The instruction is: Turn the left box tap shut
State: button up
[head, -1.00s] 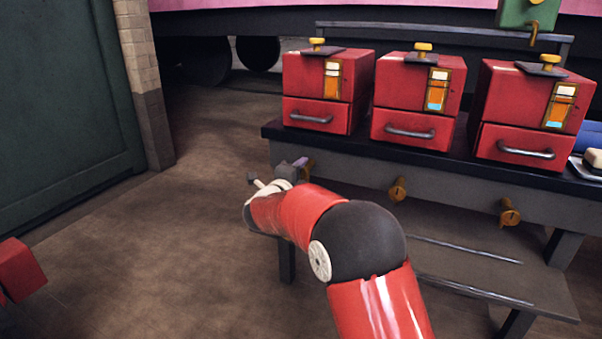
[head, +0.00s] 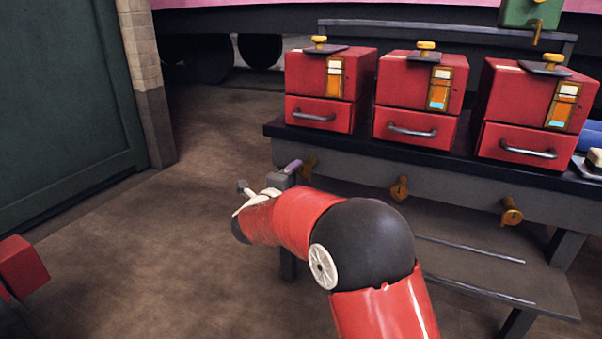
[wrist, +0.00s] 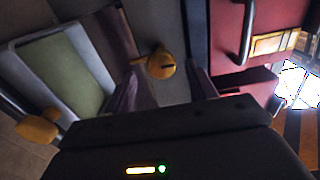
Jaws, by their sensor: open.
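The left box tap (head: 311,167) is a small brass tap on the front face of the bench below the left red box (head: 318,82). It is partly hidden behind my gripper (head: 290,170) in the head view. In the wrist view the tap (wrist: 161,65) shows as a round brass knob with a dark slot and a short stub pointing left. My gripper is open, one purple-grey finger on each side of the tap. I cannot tell whether either finger touches it.
The middle tap (head: 399,188) and right tap (head: 511,212) sit further along the bench front (head: 450,190). Two more red boxes stand on top.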

jog(key=shift+v, duration=1.4)
jog(key=s+d+r+n+g+y, duration=0.2)
jog(key=s+d+r+n+y, duration=0.6)
jog(key=n, duration=0.5)
jog(key=s+d+f+n+g+h, duration=0.1)
jog(key=s+d+f+n+g, duration=0.3)
jog(key=s, duration=0.6)
jog(key=s+d+f+n+g, duration=0.2)
jog(key=s+d+f, duration=0.1)
jog(key=s+d, duration=0.55)
jog(key=s+d+f+n+g+h, duration=0.1)
jog(key=s+d+f+n+g, duration=0.25)
jog(key=s, duration=0.75)
notch_tip(320, 180, up, 13)
jog(key=p, duration=1.3)
jog(key=shift+s+d+f, duration=0.2)
jog(key=shift+s+d, duration=0.05)
